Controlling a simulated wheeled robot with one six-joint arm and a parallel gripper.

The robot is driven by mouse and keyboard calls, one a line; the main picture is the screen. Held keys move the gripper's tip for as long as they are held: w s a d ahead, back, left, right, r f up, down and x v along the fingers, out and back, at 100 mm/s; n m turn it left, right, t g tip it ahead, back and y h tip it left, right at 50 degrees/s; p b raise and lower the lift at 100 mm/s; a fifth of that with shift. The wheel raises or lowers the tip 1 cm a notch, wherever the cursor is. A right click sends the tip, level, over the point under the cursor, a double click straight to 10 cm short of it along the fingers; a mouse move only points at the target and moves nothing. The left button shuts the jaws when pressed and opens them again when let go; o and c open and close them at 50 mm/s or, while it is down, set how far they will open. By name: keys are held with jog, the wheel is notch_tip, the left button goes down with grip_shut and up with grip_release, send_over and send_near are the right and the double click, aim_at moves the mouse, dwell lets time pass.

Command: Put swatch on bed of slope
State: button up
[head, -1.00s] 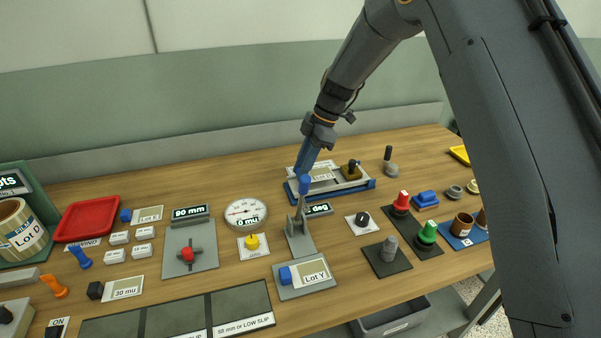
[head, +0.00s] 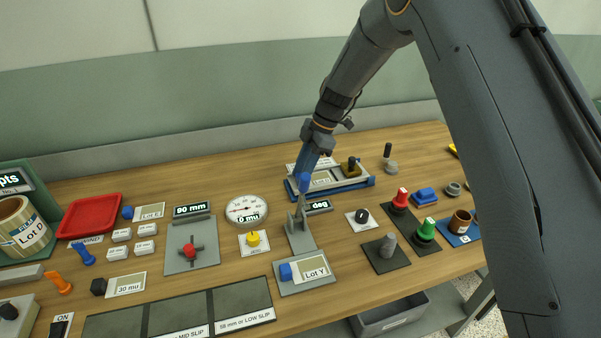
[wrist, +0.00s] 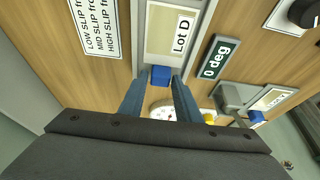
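The swatch (wrist: 171,31), a pale card marked Lot D with a blue block at its end, lies over the grey bed of the slope (wrist: 142,25) in the wrist view. My gripper (wrist: 161,77) has its two fingers on either side of the blue block and appears shut on it. In the head view the swatch (head: 322,181) shows over the slope's blue-edged base (head: 362,183), with my gripper (head: 302,172) at its left end. I cannot tell whether the card rests fully flat. The slope's sign reads 0 deg (wrist: 215,58).
A slip-range card (wrist: 97,25) lies beside the slope. Red and green knobs (head: 426,231) are to the right. Bare wood lies left of the slope.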

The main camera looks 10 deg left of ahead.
aim_at(316, 179)
jog(key=b+v, duration=0.5)
jog(key=v, duration=0.7)
